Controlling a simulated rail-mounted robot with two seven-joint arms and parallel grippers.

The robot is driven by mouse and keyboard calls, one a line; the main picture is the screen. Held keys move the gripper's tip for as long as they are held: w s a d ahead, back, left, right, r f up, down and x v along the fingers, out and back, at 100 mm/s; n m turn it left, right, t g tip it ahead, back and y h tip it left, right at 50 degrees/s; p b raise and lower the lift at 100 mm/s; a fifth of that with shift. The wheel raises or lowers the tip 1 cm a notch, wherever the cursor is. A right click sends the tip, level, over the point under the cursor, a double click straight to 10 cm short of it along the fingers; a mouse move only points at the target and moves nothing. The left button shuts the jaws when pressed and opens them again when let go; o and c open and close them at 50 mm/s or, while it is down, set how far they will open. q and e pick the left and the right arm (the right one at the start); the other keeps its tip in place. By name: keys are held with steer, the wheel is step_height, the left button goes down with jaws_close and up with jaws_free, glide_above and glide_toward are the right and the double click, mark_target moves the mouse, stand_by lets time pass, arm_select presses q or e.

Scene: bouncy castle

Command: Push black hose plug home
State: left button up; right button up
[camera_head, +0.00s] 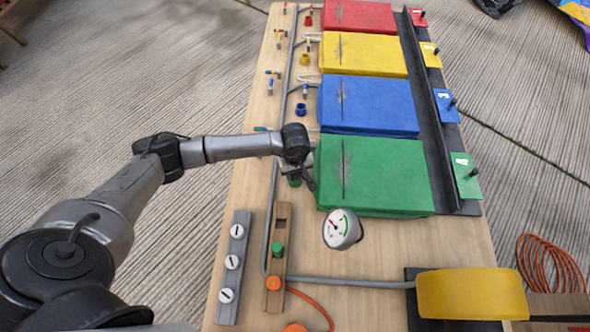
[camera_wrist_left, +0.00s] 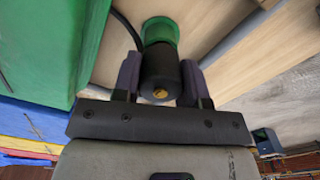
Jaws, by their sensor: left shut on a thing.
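The black hose plug (camera_wrist_left: 160,72), a dark cylinder with a brass-coloured centre at its near end, is between the two fingers of my left gripper (camera_wrist_left: 162,82). The gripper is shut on it. The plug lines up with a green socket (camera_wrist_left: 159,29) on the wooden board and meets or overlaps it in the left wrist view; its depth cannot be told. In the head view my left gripper (camera_head: 303,168) is beside the left edge of the green block (camera_head: 372,172), above the green socket (camera_head: 294,181), and mostly hides the plug. My right gripper is not in view.
A black hose (camera_wrist_left: 127,28) curves beside the plug. Blue (camera_head: 368,105), yellow (camera_head: 362,54) and red (camera_head: 358,16) blocks line up behind the green one. A gauge (camera_head: 341,229) stands in front. A grey pipe (camera_head: 273,215) runs along the board (camera_head: 390,255).

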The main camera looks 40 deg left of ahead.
arm_select(q)
steer(key=shift+f, duration=0.25)
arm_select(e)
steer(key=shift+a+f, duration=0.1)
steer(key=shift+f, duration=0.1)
arm_select(q)
steer(key=shift+f+b, duration=0.25)
steer(key=shift+b, duration=0.1)
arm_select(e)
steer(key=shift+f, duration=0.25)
arm_select(q)
steer(key=o, duration=1)
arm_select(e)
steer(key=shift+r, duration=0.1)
arm_select(q)
steer(key=shift+r, duration=0.1)
step_height(320, 180, up, 14)
steer(key=p, duration=0.3)
steer(key=shift+p, duration=0.3)
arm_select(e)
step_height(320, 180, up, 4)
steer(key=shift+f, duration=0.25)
